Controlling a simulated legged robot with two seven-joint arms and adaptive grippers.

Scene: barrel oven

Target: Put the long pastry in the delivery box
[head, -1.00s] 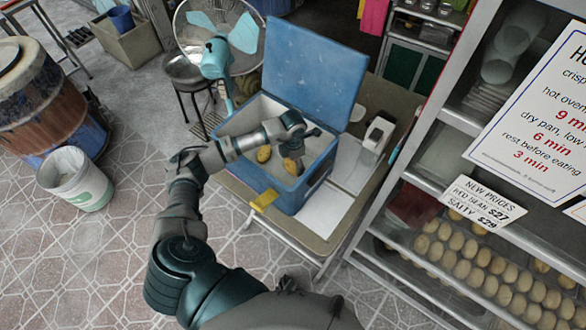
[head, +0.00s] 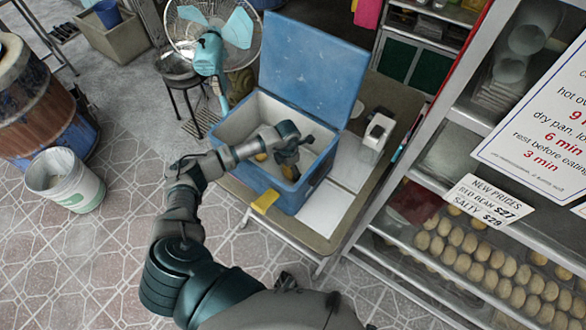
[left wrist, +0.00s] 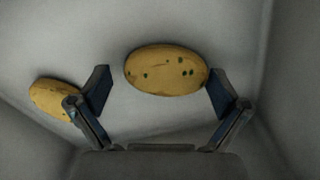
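The blue delivery box (head: 262,186) stands on the table with its lid open and pale inner walls. My left gripper (head: 287,156) reaches down inside it. In the left wrist view the gripper's fingers (left wrist: 162,92) are spread apart. A long oval golden pastry with dark specks (left wrist: 165,70) lies just ahead of and between the fingertips, close to the right one, with a gap at the left one. A second pastry (left wrist: 55,98) lies left of the left finger. In the head view one pastry (head: 261,156) shows beside the gripper, and another (head: 290,171) is partly hidden under it.
The table (head: 318,240) carries a white dispenser (head: 378,131) right of the box. A glass cabinet with many pastries (head: 470,250) stands on the right. A fan (head: 212,50) is behind the box, and a white bucket (head: 65,180) and barrel oven (head: 40,105) are at left.

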